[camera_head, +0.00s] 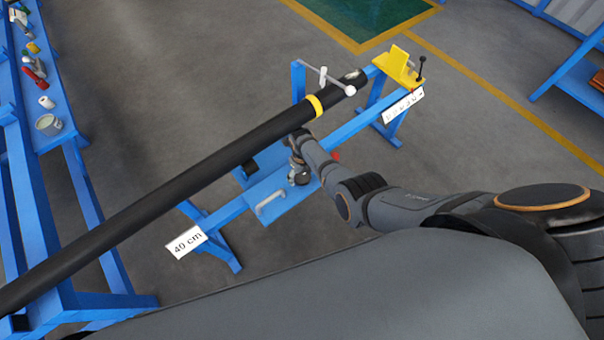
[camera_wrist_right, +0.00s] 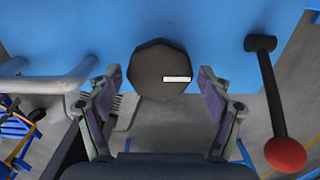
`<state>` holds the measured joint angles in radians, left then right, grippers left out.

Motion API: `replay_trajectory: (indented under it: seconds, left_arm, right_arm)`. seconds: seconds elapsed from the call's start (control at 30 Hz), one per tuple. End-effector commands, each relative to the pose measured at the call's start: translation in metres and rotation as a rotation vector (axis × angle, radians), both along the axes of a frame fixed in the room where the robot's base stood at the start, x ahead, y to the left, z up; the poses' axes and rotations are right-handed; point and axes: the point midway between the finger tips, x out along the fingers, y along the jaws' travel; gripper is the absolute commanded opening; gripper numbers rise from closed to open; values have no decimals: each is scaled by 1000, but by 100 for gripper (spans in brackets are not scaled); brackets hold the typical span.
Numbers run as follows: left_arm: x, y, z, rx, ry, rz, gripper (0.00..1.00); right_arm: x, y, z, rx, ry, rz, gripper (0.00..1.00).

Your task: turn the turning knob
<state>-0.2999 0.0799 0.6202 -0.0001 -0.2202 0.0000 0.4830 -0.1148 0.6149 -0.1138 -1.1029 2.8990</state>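The turning knob (camera_wrist_right: 160,68) is a dark, many-sided disc with a white mark, on a blue panel in the right wrist view. My right gripper (camera_wrist_right: 160,90) is open, with one finger pad on each side of the knob. Gaps show between the knob and both pads, so it is not gripped. In the head view my right gripper (camera_head: 299,177) is over the blue panel (camera_head: 287,210) of the stand, and it hides the knob. My left gripper is not in view.
A light bar handle (camera_head: 270,203) is left of the knob; a lever with a red ball (camera_wrist_right: 285,154) is right of it. A long black tube (camera_head: 180,180) with a yellow band crosses above the blue stand. A blue shelf (camera_head: 62,130) holds small items at left.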

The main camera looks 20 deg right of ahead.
Motion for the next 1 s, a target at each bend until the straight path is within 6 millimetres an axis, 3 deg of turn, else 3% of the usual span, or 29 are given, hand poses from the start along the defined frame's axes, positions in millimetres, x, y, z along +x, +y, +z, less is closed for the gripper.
replay_trajectory:
  seconds: [0.37,0.53,0.67,1.0]
  left_arm:
    - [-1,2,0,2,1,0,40]
    - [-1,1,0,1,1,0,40]
    - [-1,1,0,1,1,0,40]
    - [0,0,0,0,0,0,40]
  right_arm:
    - [0,0,1,0,0,1,89]
    - [1,0,13,0,-3,1,89]
    - [-1,0,33,0,-3,0,89]
    - [0,0,105,1,-2,1,89]
